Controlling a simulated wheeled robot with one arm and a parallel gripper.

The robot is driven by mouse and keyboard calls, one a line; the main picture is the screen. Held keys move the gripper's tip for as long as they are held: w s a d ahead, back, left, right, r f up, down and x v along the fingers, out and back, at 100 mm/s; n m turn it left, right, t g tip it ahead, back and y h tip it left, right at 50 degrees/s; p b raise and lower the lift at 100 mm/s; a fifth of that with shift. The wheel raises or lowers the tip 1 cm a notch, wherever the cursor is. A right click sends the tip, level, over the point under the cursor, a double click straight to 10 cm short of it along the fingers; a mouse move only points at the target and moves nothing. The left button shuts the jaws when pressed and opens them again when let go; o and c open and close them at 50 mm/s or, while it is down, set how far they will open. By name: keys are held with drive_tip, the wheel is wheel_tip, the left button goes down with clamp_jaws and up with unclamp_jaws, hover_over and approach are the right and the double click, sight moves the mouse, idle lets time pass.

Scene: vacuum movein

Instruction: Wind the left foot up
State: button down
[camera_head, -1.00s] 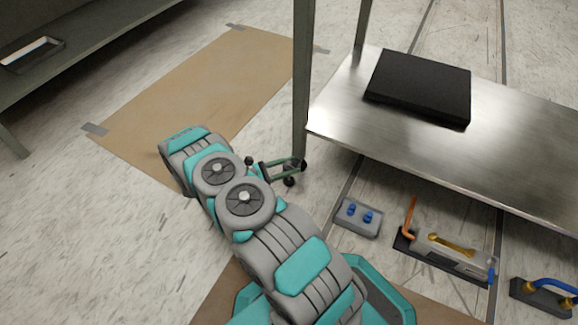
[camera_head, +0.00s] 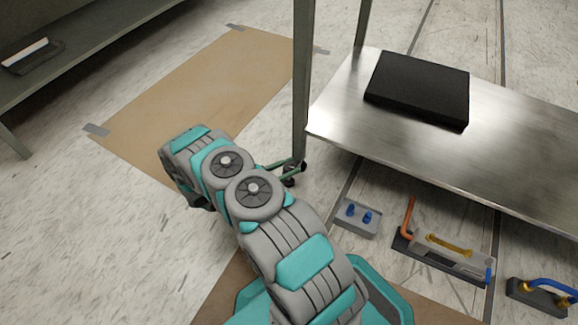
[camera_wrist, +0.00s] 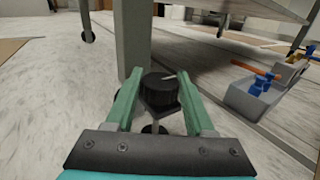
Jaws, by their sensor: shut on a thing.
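The left foot (camera_wrist: 160,88) is a round black knob with a pale line on top, at the bottom of a grey table leg (camera_wrist: 132,40). In the head view the foot (camera_head: 291,181) shows as a small dark shape at the base of the same leg. My gripper (camera_wrist: 158,82) has its green fingers on either side of the knob and is shut on it. In the head view my gripper (camera_head: 285,168) is mostly hidden behind my arm. A dark block and a small round pad show below the knob.
A metal shelf (camera_head: 335,110) carries a black slab (camera_head: 420,85). On the floor at right are a grey block with blue pegs (camera_head: 357,218), a tool tray (camera_head: 440,262) and a blue-handled tool (camera_head: 550,287). Brown sheet (camera_head: 210,95) lies at left; floor there is clear.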

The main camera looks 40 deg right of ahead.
sight(284, 170)
drive_tip(key=shift+c, duration=1.3)
unclamp_jaws()
drive_tip(key=shift+a, duration=0.1)
drive_tip(key=a, duration=0.2)
drive_tip(key=w+a, duration=0.1)
drive_tip(key=a, duration=0.2)
drive_tip(key=a+p, duration=0.1)
drive_tip(key=a, duration=0.1)
drive_tip(key=shift+w+a, duration=0.2)
drive_tip(key=shift+a, duration=0.1)
